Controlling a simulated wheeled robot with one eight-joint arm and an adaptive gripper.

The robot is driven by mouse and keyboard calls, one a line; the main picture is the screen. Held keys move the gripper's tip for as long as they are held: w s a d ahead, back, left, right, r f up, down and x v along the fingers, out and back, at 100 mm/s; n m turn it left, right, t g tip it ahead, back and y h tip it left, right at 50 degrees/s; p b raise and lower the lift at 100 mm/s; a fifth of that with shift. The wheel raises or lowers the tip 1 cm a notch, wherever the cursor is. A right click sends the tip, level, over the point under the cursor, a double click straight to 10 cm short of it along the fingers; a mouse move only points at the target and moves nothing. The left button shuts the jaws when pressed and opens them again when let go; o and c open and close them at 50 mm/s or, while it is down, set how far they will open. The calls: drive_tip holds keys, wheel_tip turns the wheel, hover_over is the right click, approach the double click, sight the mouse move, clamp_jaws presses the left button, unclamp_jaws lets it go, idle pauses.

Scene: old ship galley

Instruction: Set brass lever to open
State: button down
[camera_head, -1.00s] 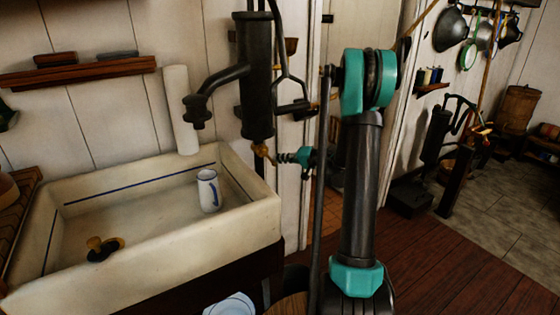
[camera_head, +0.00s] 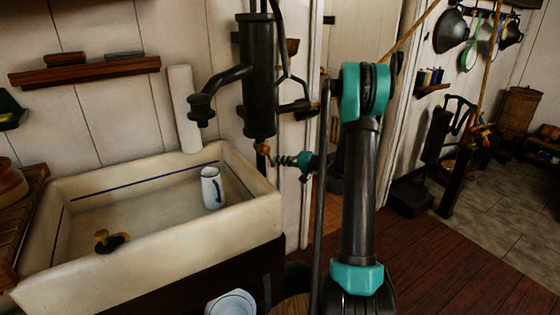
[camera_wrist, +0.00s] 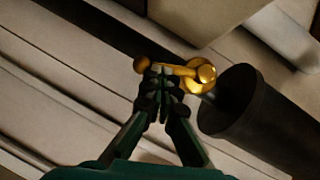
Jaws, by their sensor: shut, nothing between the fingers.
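The brass lever (camera_wrist: 178,70) shows in the wrist view as a short golden arm with a round knob end, joined to a rounded brass fitting by the dark pump cylinder. In the head view the brass part (camera_head: 262,147) is small, at the lower end of the black pump (camera_head: 258,75) beside the sink. In the head view my gripper (camera_head: 276,158) points left at the brass part.
A cream sink (camera_head: 150,262) stands left of the pump, with a white mug (camera_head: 211,188) and a brass plug (camera_head: 103,238) in it. A wooden shelf (camera_head: 85,72) hangs on the wall. Bare plank floor (camera_head: 420,255) lies to the right.

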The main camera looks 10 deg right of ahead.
drive_tip(key=shift+s+a+f, duration=0.1)
drive_tip(key=shift+a+f, duration=0.2)
drive_tip(key=shift+a, duration=0.05)
idle(0.5)
drive_tip(key=shift+d, duration=0.1)
